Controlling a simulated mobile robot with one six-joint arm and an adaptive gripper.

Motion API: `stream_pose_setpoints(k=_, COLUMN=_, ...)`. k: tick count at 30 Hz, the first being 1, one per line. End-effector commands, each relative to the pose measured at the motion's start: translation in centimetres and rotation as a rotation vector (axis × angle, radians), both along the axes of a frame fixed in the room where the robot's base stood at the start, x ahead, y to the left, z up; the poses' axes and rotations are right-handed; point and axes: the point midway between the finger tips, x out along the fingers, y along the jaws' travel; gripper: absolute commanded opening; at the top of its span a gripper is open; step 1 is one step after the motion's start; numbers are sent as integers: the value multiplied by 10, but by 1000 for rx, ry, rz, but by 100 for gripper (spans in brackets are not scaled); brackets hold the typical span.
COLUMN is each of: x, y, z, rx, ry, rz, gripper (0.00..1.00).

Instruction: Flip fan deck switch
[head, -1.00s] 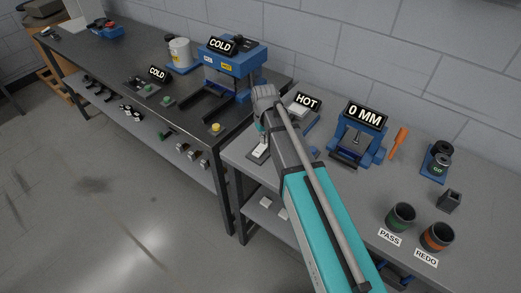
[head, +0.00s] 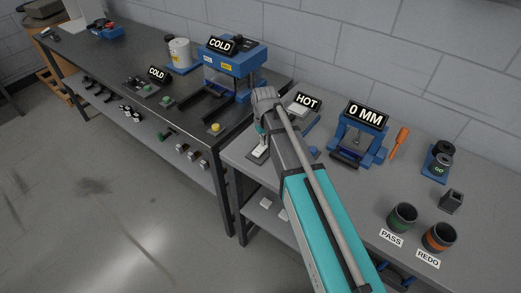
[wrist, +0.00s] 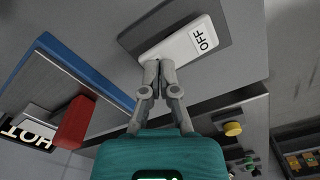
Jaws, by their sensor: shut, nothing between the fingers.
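The white rocker switch (wrist: 182,43) sits on a dark grey plate (wrist: 150,30) in the wrist view, with an OFF label (wrist: 203,38) at its right end. My gripper (wrist: 160,63) is shut and empty, its fingertips at the switch's left end; whether they touch it I cannot tell. In the head view the switch plate (head: 258,155) lies near the left edge of the right bench, partly hidden by my arm. The HOT sign (head: 307,102) stands behind it, and shows in the wrist view too (wrist: 27,133).
A blue-edged panel (wrist: 85,75) and a red block (wrist: 74,122) lie left of the switch in the wrist view. The 0 MM gauge (head: 357,140) stands to the right, with PASS (head: 401,217) and REDO (head: 438,238) cups in front. A blue press (head: 232,62) stands on the left bench.

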Motion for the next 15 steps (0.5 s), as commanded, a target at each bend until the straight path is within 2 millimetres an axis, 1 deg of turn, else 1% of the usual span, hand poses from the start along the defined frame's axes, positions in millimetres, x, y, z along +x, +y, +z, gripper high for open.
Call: stream_pose_setpoints(k=15, x=0, y=0, z=-4, rx=0, ry=0, rz=0, gripper=0)
